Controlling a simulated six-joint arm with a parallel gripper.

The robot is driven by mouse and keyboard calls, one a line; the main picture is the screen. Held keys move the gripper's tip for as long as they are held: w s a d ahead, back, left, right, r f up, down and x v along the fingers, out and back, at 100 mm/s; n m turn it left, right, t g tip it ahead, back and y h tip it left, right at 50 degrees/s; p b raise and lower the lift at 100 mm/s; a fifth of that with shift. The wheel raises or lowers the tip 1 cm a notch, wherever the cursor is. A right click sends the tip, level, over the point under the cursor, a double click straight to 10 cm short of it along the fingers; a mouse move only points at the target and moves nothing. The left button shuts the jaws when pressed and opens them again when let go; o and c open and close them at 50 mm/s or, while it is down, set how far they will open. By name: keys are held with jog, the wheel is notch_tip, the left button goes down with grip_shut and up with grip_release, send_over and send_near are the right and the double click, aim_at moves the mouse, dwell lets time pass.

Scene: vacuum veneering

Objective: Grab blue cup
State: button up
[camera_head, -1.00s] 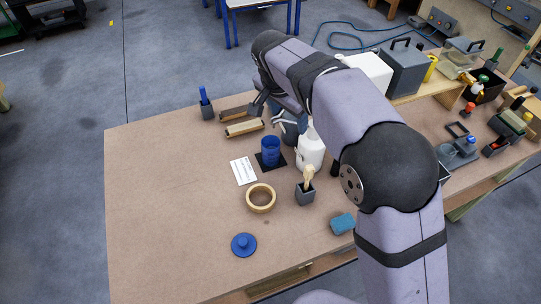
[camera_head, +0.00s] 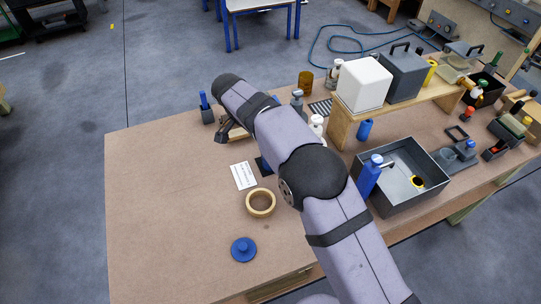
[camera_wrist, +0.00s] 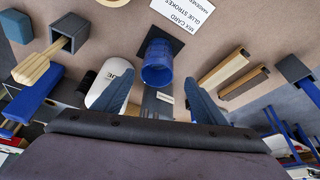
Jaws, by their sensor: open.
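The blue cup (camera_wrist: 157,65) stands on a small dark mat (camera_wrist: 172,42) in the wrist view, its open rim facing the camera. My gripper (camera_wrist: 158,88) is open and empty. Its blue-grey fingers show left and right of the cup, which appears between them and ahead; I cannot tell the exact gap.
A white glue bottle (camera_wrist: 108,84) is close left of the cup in the wrist view. A grey pot (camera_wrist: 70,28) holds a brush. Two wooden bars (camera_wrist: 224,68) lie right. In the head view a tape ring (camera_head: 260,203), blue knobbed disc (camera_head: 244,249) and printed card (camera_head: 243,176) lie nearby.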

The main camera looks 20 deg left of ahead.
jog(key=p+x, duration=0.1)
jog(key=x, duration=0.1)
jog(key=p+x, duration=0.2)
jog(key=shift+d+r, duration=0.1)
jog(key=shift+d, duration=0.25)
jog(key=shift+w+f, duration=0.25)
jog(key=shift+f, duration=0.35)
jog(key=shift+c, duration=0.6)
jog(key=c, duration=1.1)
